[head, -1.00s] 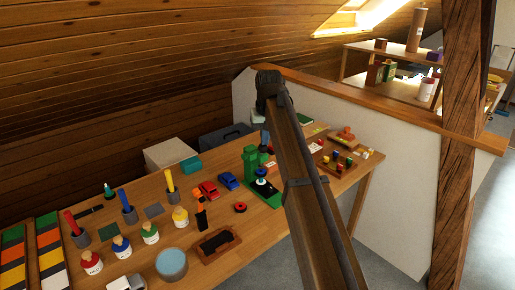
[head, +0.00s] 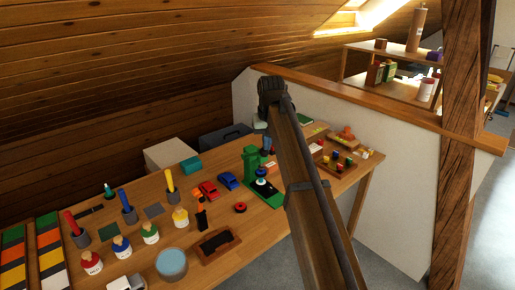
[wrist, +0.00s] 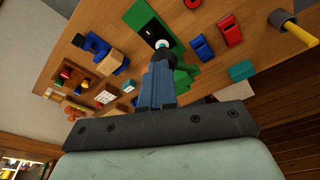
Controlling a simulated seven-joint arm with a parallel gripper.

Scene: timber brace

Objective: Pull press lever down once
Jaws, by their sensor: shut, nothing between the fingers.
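My gripper (head: 267,150) is beside the press's upper part, partly hidden by my arm. In the wrist view, my gripper's blue-grey fingers (wrist: 158,82) are shut with nothing between them. A dark rounded piece (wrist: 160,58) shows at their tips; I cannot tell if it is the lever's knob or if they touch. The lever is not clearly visible.
A red ring (head: 240,207) and a brown tray (head: 214,244) lie in front. A wooden tray of coloured pieces (head: 335,162) is to the right. Several capped jars stand farther left.

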